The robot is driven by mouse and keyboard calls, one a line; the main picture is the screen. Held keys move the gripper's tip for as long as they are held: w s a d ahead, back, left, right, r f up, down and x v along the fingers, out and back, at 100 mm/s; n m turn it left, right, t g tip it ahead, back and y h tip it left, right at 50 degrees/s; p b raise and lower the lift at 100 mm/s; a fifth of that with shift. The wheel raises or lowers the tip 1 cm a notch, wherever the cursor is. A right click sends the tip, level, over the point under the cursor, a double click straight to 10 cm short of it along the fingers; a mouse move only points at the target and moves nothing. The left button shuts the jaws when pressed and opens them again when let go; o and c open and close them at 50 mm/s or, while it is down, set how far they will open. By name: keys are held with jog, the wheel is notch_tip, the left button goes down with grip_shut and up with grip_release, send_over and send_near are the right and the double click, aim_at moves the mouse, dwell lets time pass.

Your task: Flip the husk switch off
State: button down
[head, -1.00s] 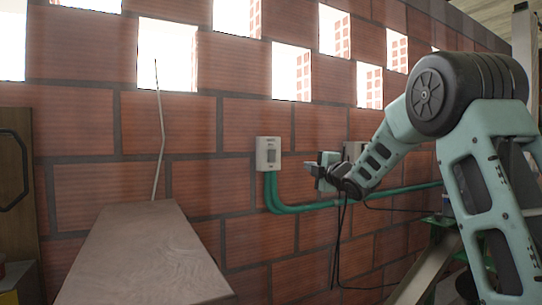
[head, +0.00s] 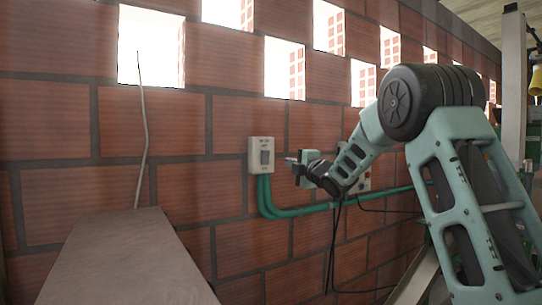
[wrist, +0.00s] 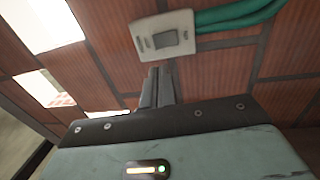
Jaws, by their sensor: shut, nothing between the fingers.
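A light grey switch box (head: 262,156) with a dark rocker is fixed to the brick wall. Its label is too small to read, so I cannot confirm that it is the husk switch. In the wrist view the switch box (wrist: 164,36) lies just beyond my fingertips, its rocker facing me. My gripper (head: 291,160) is shut and empty, a short way right of the box in the head view. In the wrist view my gripper (wrist: 158,74) points at the box's lower edge; I cannot tell whether it touches.
Green conduit (head: 300,209) runs from below the box along the wall to the right. A second wall box (head: 363,183) is partly hidden behind my arm. A sloping board (head: 130,255) stands at lower left. A black cable (head: 334,240) hangs below my gripper.

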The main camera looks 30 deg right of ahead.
aim_at(267, 154)
jog(key=w+p, duration=0.2)
jog(key=w, duration=0.1)
jog(key=w+r+p, duration=0.1)
jog(key=w+p, duration=0.2)
jog(key=w, duration=0.1)
jog(key=w+p, duration=0.2)
jog(key=w, duration=0.2)
jog(key=shift+w+a+r, duration=0.15)
jog(key=shift+w+r, duration=0.05)
jog(key=shift+r, duration=0.2)
jog(key=shift+w+f+p, duration=0.15)
jog(key=shift+w+p, duration=0.2)
jog(key=shift+w, duration=0.1)
jog(key=shift+w+b, duration=0.15)
jog(key=shift+b, duration=0.35)
